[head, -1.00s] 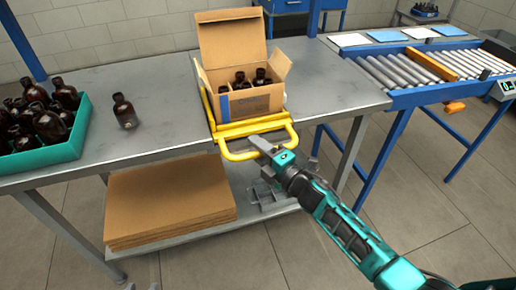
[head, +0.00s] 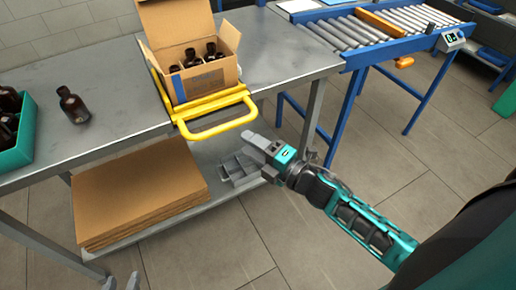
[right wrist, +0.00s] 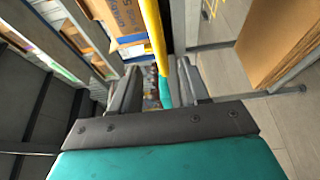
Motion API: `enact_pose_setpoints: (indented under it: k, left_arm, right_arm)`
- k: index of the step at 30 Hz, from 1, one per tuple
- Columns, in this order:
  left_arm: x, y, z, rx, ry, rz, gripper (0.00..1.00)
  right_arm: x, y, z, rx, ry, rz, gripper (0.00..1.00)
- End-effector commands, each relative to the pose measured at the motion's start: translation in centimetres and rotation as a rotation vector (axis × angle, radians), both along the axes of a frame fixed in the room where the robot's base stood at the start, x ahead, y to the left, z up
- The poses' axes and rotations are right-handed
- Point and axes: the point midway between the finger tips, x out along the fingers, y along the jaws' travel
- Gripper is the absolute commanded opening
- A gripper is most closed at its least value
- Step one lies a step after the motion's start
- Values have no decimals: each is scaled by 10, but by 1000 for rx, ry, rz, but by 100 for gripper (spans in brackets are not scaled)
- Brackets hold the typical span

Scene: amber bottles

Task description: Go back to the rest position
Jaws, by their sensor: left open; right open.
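My right gripper (head: 255,147) is open and empty, just off the front of the workbench and to the right of the yellow handle (head: 222,133). In the right wrist view its two grey fingers (right wrist: 160,92) stand apart, with the yellow handle (right wrist: 153,35) showing beyond and between them. In the head view the gripper is clear of the handle. My left gripper (head: 122,283) shows only its open fingertips at the bottom left edge, with nothing visible between them.
An open cardboard box (head: 209,81) with amber bottles sits on the yellow frame on the grey workbench (head: 115,120). A lone bottle (head: 73,105) and a teal crate (head: 20,150) are left. Flat cardboard (head: 140,190) lies on the lower shelf. A roller conveyor (head: 385,35) is right.

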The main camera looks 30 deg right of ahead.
Motion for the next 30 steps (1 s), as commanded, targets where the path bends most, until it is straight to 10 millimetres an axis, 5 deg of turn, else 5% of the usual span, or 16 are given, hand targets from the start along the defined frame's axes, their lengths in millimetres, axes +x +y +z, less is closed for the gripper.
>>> enact_pose_setpoints:
  k: [6,23,26,30]
  left_arm:
    - [1,1,0,1,-2,0,43]
    - [0,1,-1,3,-1,1,43]
    - [0,2,-2,3,1,1,43]
    - [-1,2,-2,4,4,1,43]
  right_arm:
    - [-16,-7,0,1,0,0,45]
    - [-17,-7,-1,9,5,-3,45]
    - [-24,-8,-7,114,78,-51,45]
    - [-53,-9,-38,507,352,-234,45]
